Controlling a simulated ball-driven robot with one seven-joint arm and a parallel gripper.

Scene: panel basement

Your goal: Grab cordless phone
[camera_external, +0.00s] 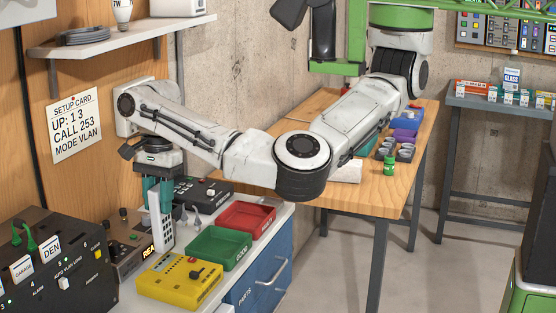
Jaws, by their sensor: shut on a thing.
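The cordless phone (161,226) is a white upright handset with a keypad, at the left over the bench. My gripper (158,188) points down from above and its teal fingers are shut on the upper part of the phone. The phone's lower end is near the bench top and a dark panel box. I cannot tell whether it touches what is below.
A yellow box (178,281), a green tray (215,248), a red tray (247,219) and a dark device (208,194) crowd the bench. A black labelled panel (50,262) stands left. A shelf (120,38) hangs above. A wooden table (375,195) stands behind.

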